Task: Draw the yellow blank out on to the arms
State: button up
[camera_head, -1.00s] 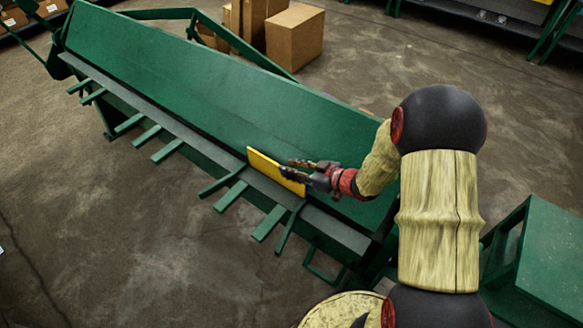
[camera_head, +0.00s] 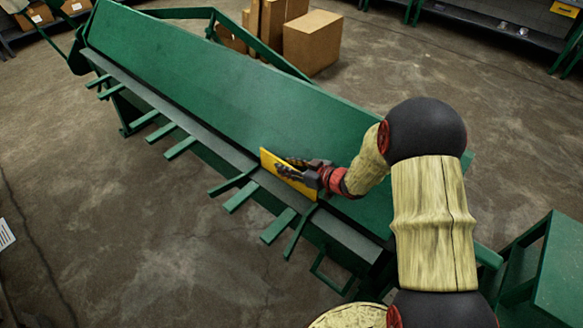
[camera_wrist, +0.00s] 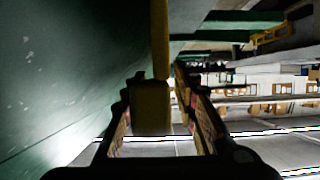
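The yellow blank (camera_head: 277,168) is a flat plate. It stands tilted on edge at the seam between the green sloping bed and the grey front ledge of the long machine, near its right end. My gripper (camera_head: 290,169) reaches it from the right, with one dark finger on each side of it. In the wrist view the blank (camera_wrist: 160,45) lies edge-on between the fingers of my gripper (camera_wrist: 155,90). Their inner faces show and a narrow gap appears on the right, so the gripper looks open. Green arms (camera_head: 240,197) stick out in front of the ledge, bare.
The green bed (camera_head: 200,75) runs up to the far left. Cardboard boxes (camera_head: 313,43) stand behind it. A green stand (camera_head: 555,265) is at the lower right. The concrete floor in front of the arms is clear.

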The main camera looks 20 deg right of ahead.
jog(key=c, duration=0.3)
jog(key=c, duration=0.4)
grip_shut()
